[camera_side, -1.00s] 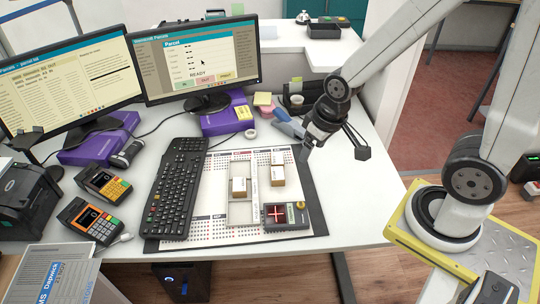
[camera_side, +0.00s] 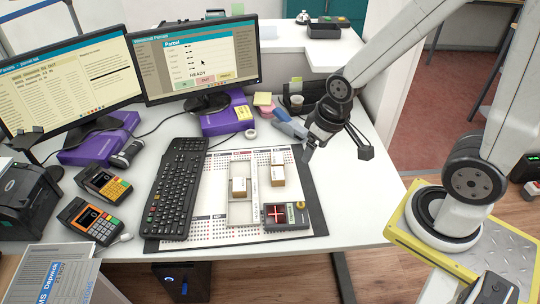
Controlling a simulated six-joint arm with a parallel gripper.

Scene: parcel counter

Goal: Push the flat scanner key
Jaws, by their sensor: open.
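The flat scanner (camera_side: 287,216) is a dark box with a red cross on a dark window. It lies at the front right of the white printed mat (camera_side: 205,205). A small yellowish round knob (camera_side: 300,205) stands at its right end; I cannot tell which part is the flat key. My gripper (camera_side: 309,155) is above the right edge of the mat, behind the scanner and clear of it. It points down, open, with nothing visible between the fingers, which are small and dark here.
Small boxes stand on the mat, some in a white tray (camera_side: 240,213) left of the scanner. A black keyboard (camera_side: 175,188) lies further left. The desk right of the mat is clear.

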